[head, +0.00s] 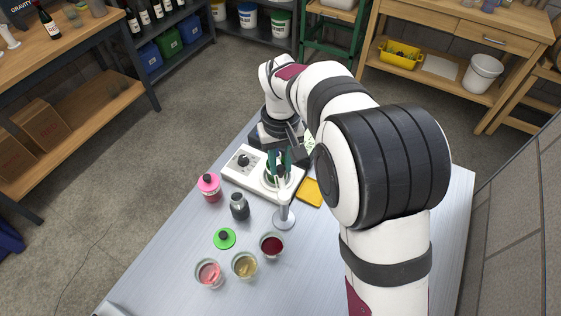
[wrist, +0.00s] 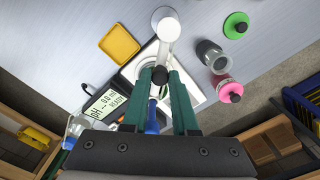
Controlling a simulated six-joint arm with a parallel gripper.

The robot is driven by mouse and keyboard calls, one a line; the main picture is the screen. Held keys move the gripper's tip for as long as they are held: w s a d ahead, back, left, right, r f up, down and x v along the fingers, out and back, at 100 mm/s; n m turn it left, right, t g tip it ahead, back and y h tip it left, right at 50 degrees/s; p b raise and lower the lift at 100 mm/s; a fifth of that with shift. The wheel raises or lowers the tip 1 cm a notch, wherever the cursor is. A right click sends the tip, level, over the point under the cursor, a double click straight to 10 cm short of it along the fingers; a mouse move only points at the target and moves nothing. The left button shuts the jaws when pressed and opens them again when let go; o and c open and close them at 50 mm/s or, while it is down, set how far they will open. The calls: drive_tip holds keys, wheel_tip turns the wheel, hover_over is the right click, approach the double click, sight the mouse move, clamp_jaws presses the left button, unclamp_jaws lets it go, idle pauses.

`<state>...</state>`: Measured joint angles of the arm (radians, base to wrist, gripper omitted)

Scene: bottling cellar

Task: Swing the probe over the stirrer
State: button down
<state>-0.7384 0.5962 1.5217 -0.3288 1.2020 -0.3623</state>
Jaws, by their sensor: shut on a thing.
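The stirrer (head: 235,177) is a white flat unit with a dark knob, on the table in the head view; its white body (wrist: 197,98) also shows in the wrist view. A stand (head: 283,219) with a round base and a white swing arm (wrist: 167,38) stands beside it. My gripper (wrist: 159,76) has green fingers shut on the black end (wrist: 159,74) of that arm. The blue probe (wrist: 152,118) hangs between the fingers, over the stirrer; its tip is hidden. In the head view my gripper (head: 279,160) is above the stirrer plate, partly covering it.
A meter (wrist: 101,104) with a lit display stands close by. A yellow tray (head: 310,192), pink-capped bottle (head: 209,187), grey metal bottle (head: 239,206), green lid (head: 224,238) and cups of pink (head: 209,273), tan (head: 245,265) and red liquid (head: 272,245) are on the table. The near left table is clear.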

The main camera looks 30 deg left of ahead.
sight(281, 167)
drive_tip(key=c, duration=0.7)
unclamp_jaws()
wheel_tip(281, 167, up, 16)
drive_tip(key=shift+f, duration=0.1)
drive_tip(key=s+d+f+m+y, duration=0.1)
drive_tip(key=s+d+m, duration=0.4)
drive_tip(key=d, duration=0.6)
drive_tip(key=s+d+f+m, duration=0.1)
drive_tip(key=s+d+m, duration=0.4)
drive_tip(key=d, duration=0.7)
drive_tip(key=s+d+f+m, duration=0.1)
drive_tip(key=s+f, duration=0.1)
drive_tip(key=s, duration=0.1)
drive_tip(key=s+d+f+m, duration=0.1)
drive_tip(key=s+f+m, duration=0.1)
drive_tip(key=s, duration=0.2)
drive_tip(key=s+d+f+m, duration=0.1)
drive_tip(key=s+f, duration=0.1)
drive_tip(key=s, duration=0.1)
drive_tip(key=shift+s+d+f+y, duration=0.15)
drive_tip(key=shift+d+f+y, duration=0.15)
drive_tip(key=shift+d+y, duration=0.1)
